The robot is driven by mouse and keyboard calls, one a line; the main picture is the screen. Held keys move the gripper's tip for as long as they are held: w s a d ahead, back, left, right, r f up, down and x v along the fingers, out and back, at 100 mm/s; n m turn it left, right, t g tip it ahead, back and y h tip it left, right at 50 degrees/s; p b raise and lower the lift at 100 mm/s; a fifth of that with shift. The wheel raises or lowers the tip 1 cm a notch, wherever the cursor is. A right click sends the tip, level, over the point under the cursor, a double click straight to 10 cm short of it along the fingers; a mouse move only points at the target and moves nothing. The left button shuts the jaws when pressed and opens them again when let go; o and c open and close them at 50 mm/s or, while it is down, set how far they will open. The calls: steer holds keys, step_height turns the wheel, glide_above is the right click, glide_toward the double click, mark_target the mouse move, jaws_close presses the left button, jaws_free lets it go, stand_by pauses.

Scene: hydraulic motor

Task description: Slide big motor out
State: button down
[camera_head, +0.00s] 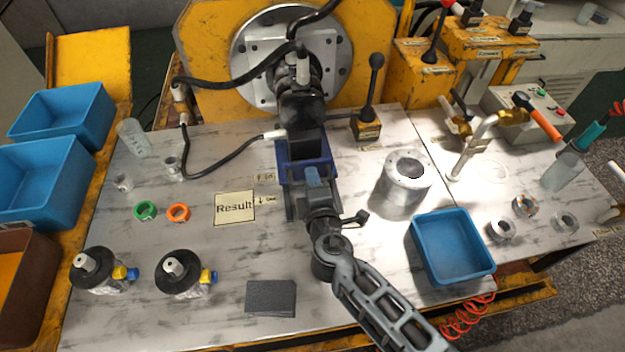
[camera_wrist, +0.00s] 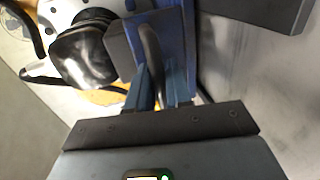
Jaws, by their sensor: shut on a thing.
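The big motor (camera_head: 301,104) is a black body in front of the round metal plate, with hoses attached. It shows as a glossy black shape at upper left in the wrist view (camera_wrist: 85,52). Below it stands a blue slide block (camera_head: 318,172), seen close up in the wrist view (camera_wrist: 172,38). My gripper (camera_head: 313,174) is at the near side of this block. In the wrist view its blue fingers (camera_wrist: 158,88) are shut around a dark grey curved handle (camera_wrist: 150,48) on the block. The head view hides the handle and the motor's underside.
A metal cylinder (camera_head: 405,182) and a blue tray (camera_head: 451,246) stand right of my arm. A lever (camera_head: 370,105) rises behind. Two black-topped parts (camera_head: 181,272) and a "Result" card (camera_head: 234,208) lie left. Black hoses (camera_head: 235,153) cross the left side.

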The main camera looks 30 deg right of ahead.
steer(key=v, duration=0.3)
steer(key=f+b+v, duration=0.1)
steer(key=v, duration=0.2)
steer(key=f+b+v, duration=0.1)
steer(key=v, duration=0.2)
steer(key=shift+s+a, duration=0.15)
steer(key=shift+s, duration=0.2)
steer(key=c, duration=1.2)
jaws_free()
steer(key=shift+s, duration=0.1)
steer(key=b+v, duration=0.1)
steer(key=v, duration=0.6)
steer(key=shift+s+a+r, duration=0.1)
steer(key=shift+s, duration=0.25)
